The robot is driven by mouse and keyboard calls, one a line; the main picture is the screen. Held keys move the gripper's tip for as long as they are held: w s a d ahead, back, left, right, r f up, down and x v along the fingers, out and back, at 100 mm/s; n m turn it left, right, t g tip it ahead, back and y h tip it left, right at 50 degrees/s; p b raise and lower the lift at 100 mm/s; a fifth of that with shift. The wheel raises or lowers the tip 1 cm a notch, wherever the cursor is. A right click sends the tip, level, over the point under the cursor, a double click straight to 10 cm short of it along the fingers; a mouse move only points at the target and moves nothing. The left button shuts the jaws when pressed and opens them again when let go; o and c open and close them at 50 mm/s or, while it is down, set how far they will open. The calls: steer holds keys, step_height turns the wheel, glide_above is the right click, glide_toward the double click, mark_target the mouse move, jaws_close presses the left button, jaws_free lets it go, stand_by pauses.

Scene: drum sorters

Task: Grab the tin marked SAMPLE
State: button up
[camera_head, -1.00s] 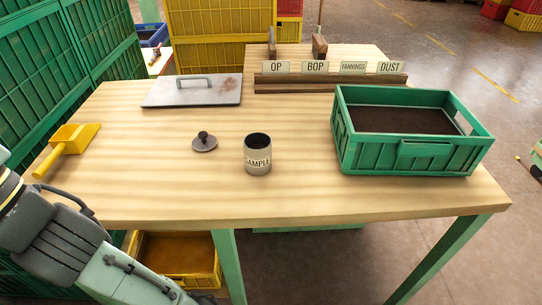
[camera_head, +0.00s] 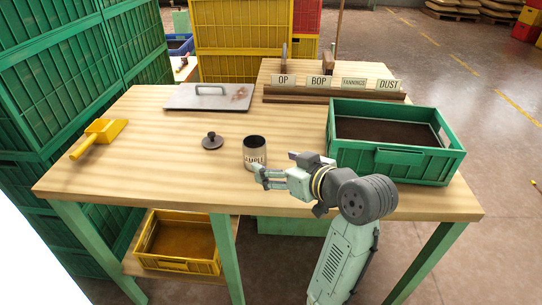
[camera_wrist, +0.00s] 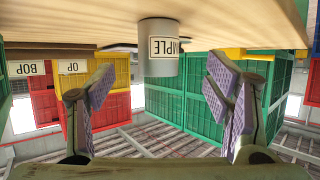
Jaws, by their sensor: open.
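The tin marked SAMPLE (camera_head: 254,148) is a grey open-topped cylinder with a pale label, upright on the wooden table. My gripper (camera_head: 263,178) is at the near side of the tin, its fingers partly covering the tin's lower label in the head view. In the upside-down wrist view the tin (camera_wrist: 161,62) stands ahead, between the lines of the two spread, purple-padded fingers. The gripper is open, with nothing in it. I cannot tell from the head view whether a fingertip touches the tin. A dark lid with a knob (camera_head: 212,142) lies left of the tin.
A green crate (camera_head: 398,170) with dark contents stands close on the right of my gripper. A yellow scoop (camera_head: 100,134) lies at the left, a metal plate with a handle (camera_head: 205,99) at the back. The labelled rack (camera_head: 330,93) stands behind. The table's left front is clear.

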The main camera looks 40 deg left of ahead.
mark_target(261, 157)
steer(key=x, duration=0.4)
steer(key=shift+a, duration=0.25)
steer(key=p+x, duration=0.1)
steer(key=x, duration=0.4)
steer(key=shift+w+p, duration=0.2)
steer(key=shift+p, duration=0.15)
steer(key=c, duration=1.3)
steer(key=shift+r, duration=0.1)
